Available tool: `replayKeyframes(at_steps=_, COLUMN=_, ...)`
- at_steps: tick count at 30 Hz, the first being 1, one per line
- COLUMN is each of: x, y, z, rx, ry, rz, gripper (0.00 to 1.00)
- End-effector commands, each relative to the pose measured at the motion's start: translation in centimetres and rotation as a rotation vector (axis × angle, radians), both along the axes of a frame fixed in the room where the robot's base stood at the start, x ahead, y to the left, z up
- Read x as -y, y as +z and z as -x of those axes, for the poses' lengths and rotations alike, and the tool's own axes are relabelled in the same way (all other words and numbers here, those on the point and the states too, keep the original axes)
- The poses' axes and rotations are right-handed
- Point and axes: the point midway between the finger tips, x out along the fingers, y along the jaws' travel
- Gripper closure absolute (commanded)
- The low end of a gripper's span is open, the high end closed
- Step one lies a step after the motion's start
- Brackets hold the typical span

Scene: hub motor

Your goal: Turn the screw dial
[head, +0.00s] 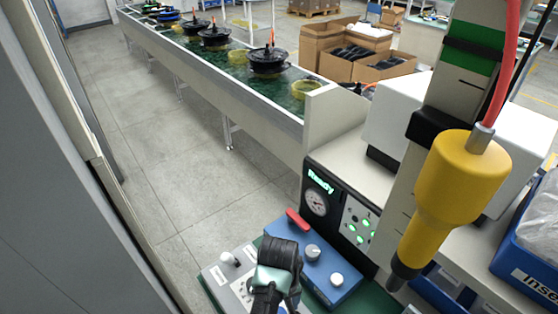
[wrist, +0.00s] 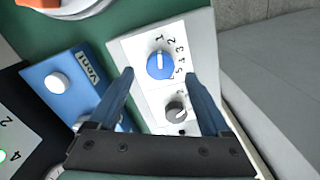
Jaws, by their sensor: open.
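In the wrist view a white control box (wrist: 205,55) carries a blue dial (wrist: 160,65) with a white pointer line and printed numbers 1 to 5 around it. A smaller grey dial (wrist: 175,110) sits nearer on the same box. I cannot read which one is the screw dial. My gripper (wrist: 159,77) is open and empty, its two blue-grey fingers on either side of the blue dial in the picture. Contact is not visible. In the head view my gripper (head: 273,290) hangs over the white box (head: 217,283) and hides most of its face.
A blue box (head: 325,272) with white knobs and a red handle (head: 297,220) stands right beside the white box. A panel reading "Ready" (head: 320,180) and a hanging yellow tool (head: 448,185) are further right. A conveyor (head: 205,60) runs behind.

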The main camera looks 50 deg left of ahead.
Motion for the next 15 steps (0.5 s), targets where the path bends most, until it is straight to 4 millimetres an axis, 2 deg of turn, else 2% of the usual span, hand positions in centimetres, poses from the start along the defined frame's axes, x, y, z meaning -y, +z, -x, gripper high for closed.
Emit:
replayKeyframes(at_steps=3, x=0.0, y=-1.9, z=0.1, rx=-0.002, ry=0.001, rz=0.001, gripper=0.18)
replayKeyframes(at_steps=6, x=0.0, y=-2.9, z=0.0, rx=0.0, ry=0.001, rz=0.001, gripper=0.18)
replayKeyframes(at_steps=15, x=0.0, y=-3.9, z=0.0, rx=0.002, ry=0.0, rz=-0.001, gripper=0.18)
